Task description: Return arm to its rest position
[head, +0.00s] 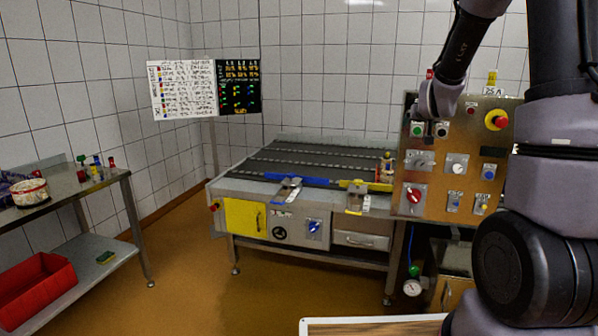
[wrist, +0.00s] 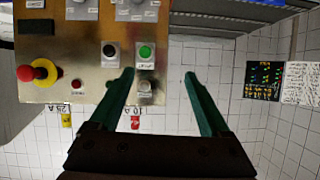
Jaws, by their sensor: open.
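My gripper (head: 430,132) hangs in front of the upper left part of the control panel (head: 459,198) in the head view, below my dark arm link. In the wrist view my gripper (wrist: 158,76) shows two green fingers spread apart with nothing between them. The same panel (wrist: 62,92) appears upside down there, with a green button (wrist: 146,51) and a black button (wrist: 110,50) close to the left fingertip. I cannot tell whether the fingertip touches the panel.
A conveyor table (head: 343,236) stands left of the panel. A steel side table (head: 62,196) with a red bin (head: 36,288) below is at far left. A wall chart (head: 184,90) hangs behind. The orange floor (head: 180,270) between the tables is clear.

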